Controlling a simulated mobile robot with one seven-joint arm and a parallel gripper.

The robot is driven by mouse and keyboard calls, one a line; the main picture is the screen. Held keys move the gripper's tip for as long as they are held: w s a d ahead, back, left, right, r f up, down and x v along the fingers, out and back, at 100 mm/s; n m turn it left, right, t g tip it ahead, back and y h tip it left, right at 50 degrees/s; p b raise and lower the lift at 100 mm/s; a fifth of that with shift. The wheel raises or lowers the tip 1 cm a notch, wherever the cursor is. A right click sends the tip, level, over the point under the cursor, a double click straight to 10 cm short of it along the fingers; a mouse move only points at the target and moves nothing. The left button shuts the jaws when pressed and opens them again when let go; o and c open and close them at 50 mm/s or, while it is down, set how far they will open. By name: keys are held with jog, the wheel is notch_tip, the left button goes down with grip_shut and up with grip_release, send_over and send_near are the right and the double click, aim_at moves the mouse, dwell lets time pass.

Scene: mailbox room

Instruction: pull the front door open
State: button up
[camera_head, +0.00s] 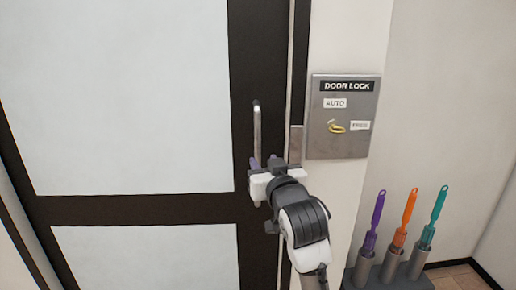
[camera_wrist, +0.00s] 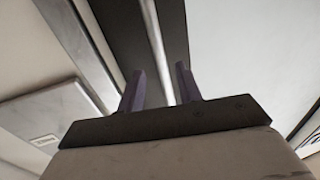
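The front door (camera_head: 130,100) has pale panels in a dark frame and looks shut. Its upright metal bar handle (camera_head: 257,128) is on the dark stile near the right edge. My gripper (camera_head: 263,161) is at the handle's lower end and hides part of it. In the wrist view the purple fingers of my gripper (camera_wrist: 160,70) are apart. The handle (camera_wrist: 156,45) runs between them in the picture, with a gap visible on either side. I cannot tell how deep the bar sits between the fingers.
A metal door lock panel (camera_head: 343,118) with a yellow key or knob is on the wall right of the door. Purple (camera_head: 374,222), orange (camera_head: 404,222) and teal (camera_head: 434,220) handled brushes stand in grey holders at the lower right, near my arm.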

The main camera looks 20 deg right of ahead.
aim_at(258, 153)
jog(key=w, duration=0.2)
jog(key=w+p, duration=0.1)
jog(key=w, duration=0.4)
jog(key=shift+d+p, duration=0.3)
grip_shut()
